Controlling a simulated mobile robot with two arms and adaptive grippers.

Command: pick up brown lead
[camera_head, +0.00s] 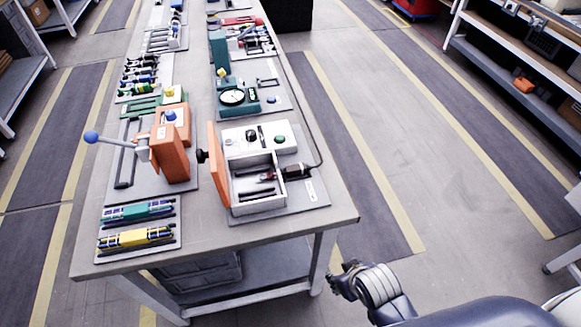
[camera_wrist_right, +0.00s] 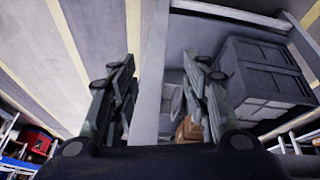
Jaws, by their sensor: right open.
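In the head view a grey open box (camera_head: 258,204) stands at the near right of the workbench, with an orange lid (camera_head: 218,170) raised at its left. A small reddish-brown piece (camera_head: 267,177) lies in it beside a black connector (camera_head: 297,171). I cannot tell whether that piece is the brown lead. A dark cable runs from the connector along the bench's right edge. My right gripper (camera_head: 350,277) is off the bench's near right corner, below the top and apart from the box. In the right wrist view its two fingers (camera_wrist_right: 160,62) are spread with nothing between them. My left gripper is out of view.
The workbench (camera_head: 215,237) also carries an orange fixture (camera_head: 172,150) with a blue-knobbed lever, a green gauge (camera_head: 233,97) and trays of coloured parts (camera_head: 138,238). A dark crate (camera_wrist_right: 265,85) is under the bench. The floor to the bench's right is clear.

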